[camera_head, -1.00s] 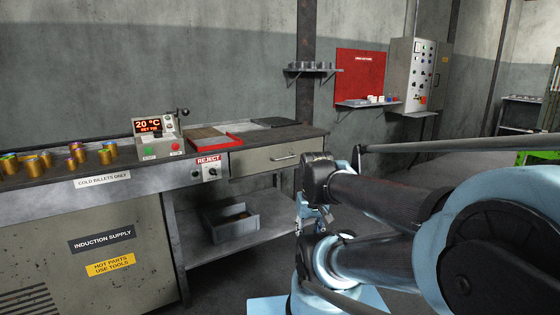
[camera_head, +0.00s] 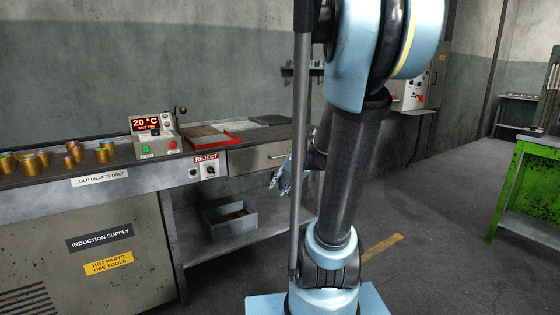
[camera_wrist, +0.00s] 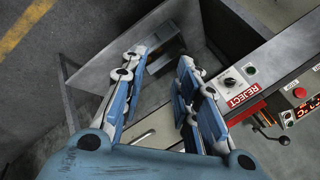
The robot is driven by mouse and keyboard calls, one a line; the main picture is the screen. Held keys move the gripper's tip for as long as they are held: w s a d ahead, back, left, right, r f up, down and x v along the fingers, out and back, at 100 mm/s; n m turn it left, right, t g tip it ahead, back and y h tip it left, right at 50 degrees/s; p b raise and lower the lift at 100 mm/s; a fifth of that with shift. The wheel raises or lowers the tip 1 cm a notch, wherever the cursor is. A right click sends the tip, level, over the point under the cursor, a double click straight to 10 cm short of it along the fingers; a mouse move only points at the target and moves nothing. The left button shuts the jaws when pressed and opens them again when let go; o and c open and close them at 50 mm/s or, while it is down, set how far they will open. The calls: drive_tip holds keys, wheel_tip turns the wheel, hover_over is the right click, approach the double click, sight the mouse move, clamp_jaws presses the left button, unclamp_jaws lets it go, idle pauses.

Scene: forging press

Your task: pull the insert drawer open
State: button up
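The insert drawer (camera_head: 248,161) is a beige metal front under the bench top, right of the REJECT label. It looks shut, flush with the bench. Its bar handle (camera_head: 277,156) shows at the right part of the front in the head view. My gripper (camera_head: 280,180) is just below and near the handle there, partly behind my arm. In the wrist view my gripper (camera_wrist: 163,62) is open and empty, its two blue fingers spread apart. The drawer front (camera_wrist: 160,126) shows between the fingers, with part of the handle (camera_wrist: 143,137). No contact with the handle is visible.
A REJECT switch panel (camera_head: 208,168) and a control box (camera_head: 157,135) are left of the drawer. A grey bin (camera_head: 230,220) stands on the lower shelf. Cold billets (camera_head: 72,153) stand at the left. A green table (camera_head: 530,190) is at right; open floor lies between.

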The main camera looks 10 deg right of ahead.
drive_tip(key=w+d+m+t+y, duration=0.1)
drive_tip(key=w+d+m+t, duration=0.4)
drive_tip(key=w, duration=0.8)
drive_tip(key=w+d+m+t+y, duration=0.1)
drive_tip(key=w+d+m+t, duration=0.25)
drive_tip(key=w+d, duration=0.7)
drive_tip(key=shift+m+h, duration=0.3)
drive_tip(key=shift+m, duration=0.05)
drive_tip(key=x, duration=1.4)
drive_tip(key=a+x, duration=0.1)
drive_tip(key=x, duration=0.6)
drive_tip(key=shift+s+a+f, duration=0.15)
drive_tip(key=shift+s+f, duration=0.1)
drive_tip(key=shift+s, duration=0.1)
clamp_jaws()
